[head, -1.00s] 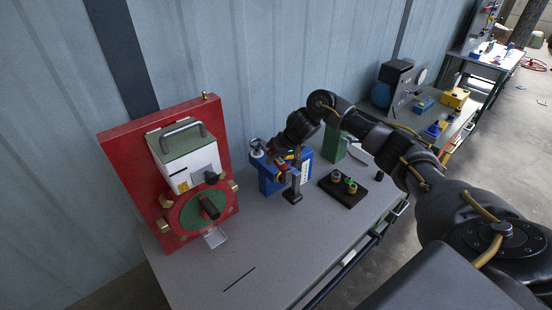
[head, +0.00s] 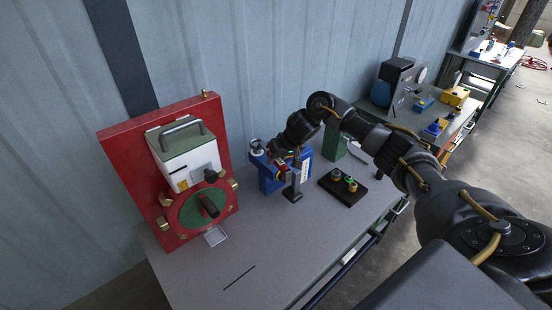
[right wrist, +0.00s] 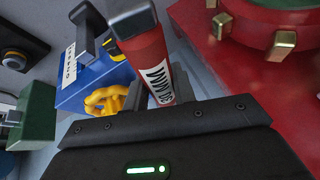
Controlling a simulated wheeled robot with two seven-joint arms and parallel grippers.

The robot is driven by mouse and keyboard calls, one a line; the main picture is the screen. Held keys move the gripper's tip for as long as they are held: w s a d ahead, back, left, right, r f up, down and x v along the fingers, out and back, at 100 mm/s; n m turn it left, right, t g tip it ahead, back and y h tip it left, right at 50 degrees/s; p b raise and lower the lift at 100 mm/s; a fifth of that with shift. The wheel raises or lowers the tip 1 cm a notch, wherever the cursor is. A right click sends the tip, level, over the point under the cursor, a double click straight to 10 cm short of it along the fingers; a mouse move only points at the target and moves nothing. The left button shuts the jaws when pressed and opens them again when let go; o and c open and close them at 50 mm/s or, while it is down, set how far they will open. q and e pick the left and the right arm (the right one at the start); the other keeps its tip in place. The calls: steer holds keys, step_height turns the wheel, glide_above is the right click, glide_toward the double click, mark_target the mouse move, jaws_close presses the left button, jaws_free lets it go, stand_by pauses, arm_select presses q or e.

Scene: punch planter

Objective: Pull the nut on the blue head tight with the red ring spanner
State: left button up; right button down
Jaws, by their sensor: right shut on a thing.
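The blue head (head: 268,183) stands on the grey bench near the wall, with a white label on its side. In the right wrist view the blue head (right wrist: 95,75) is at the left, partly behind the spanner. My right gripper (head: 284,155) is at the top of the blue head. It is shut on the red ring spanner (right wrist: 148,62), whose red shank carries a white 30 MM label. The spanner's grey end points toward the top of that view. I cannot make out the nut or whether the ring is around it. My left gripper is not in view.
A red panel (head: 115,145) with a green disc and brass lugs stands at the left. A small dark grey stand (head: 292,193) is just in front of the blue head. A black tray (head: 352,199) with small fittings and a green block (head: 333,143) are to the right.

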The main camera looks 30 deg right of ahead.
steer(key=shift+f+b, duration=0.45)
steer(key=shift+f, duration=1.15)
steer(key=shift+w+a+m+t+h+p, duration=0.15)
steer(key=shift+a+m+h+p, duration=0.1)
steer(key=shift+a+m, duration=0.45)
steer(key=shift+w+a+m+t+h+p, duration=0.1)
steer(key=shift+w+a+m+h+p, duration=0.15)
steer(key=shift+a+m, duration=0.45)
steer(key=shift+w+a+m+t+h+p, duration=0.15)
steer(key=shift+a+m+h, duration=0.2)
steer(key=shift+a, duration=0.55)
steer(key=shift+s+d+n, duration=0.15)
steer(key=shift+d+n, duration=0.1)
steer(key=shift+d, duration=0.05)
steer(key=shift+r, duration=0.1)
